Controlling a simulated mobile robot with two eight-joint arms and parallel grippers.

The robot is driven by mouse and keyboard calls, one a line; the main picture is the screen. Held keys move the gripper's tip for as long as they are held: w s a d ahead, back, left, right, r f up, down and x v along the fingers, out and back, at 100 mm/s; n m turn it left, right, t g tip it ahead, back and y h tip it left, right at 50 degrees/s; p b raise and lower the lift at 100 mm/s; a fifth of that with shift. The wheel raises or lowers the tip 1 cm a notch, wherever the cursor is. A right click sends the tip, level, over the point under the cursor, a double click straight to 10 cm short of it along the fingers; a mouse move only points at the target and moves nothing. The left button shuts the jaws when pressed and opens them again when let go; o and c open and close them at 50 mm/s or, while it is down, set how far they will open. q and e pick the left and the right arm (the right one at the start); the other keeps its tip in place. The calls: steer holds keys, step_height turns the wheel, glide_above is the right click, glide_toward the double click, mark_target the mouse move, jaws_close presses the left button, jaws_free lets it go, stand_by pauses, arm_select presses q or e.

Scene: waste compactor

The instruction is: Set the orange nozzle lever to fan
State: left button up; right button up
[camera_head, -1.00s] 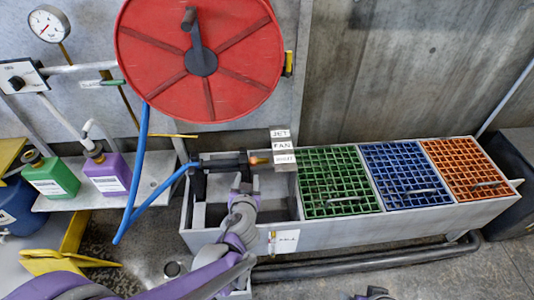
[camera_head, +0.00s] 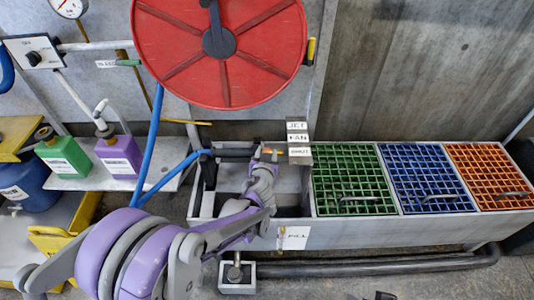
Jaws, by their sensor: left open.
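The dark hose nozzle (camera_head: 236,153) lies level on the trough's left part, with the blue hose running into its left end. A small orange piece at its right end, the lever (camera_head: 279,152), sits level with the lowest label, which seems to read SHUT. The label block (camera_head: 299,151) beside it reads JET on top and FAN in the middle. My left gripper (camera_head: 266,152) is open at the nozzle's right end, close to the orange lever and partly covering it. I cannot tell whether it touches. My right gripper is not in view.
A red hose reel (camera_head: 261,62) hangs above the nozzle. Green (camera_head: 349,172), blue and orange grates cover the trough to the right. Green and purple jugs (camera_head: 119,154) stand on the left shelf. A dark pipe (camera_head: 400,264) runs along the floor in front.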

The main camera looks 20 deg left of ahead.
arm_select(q)
jaws_close()
stand_by(1.4)
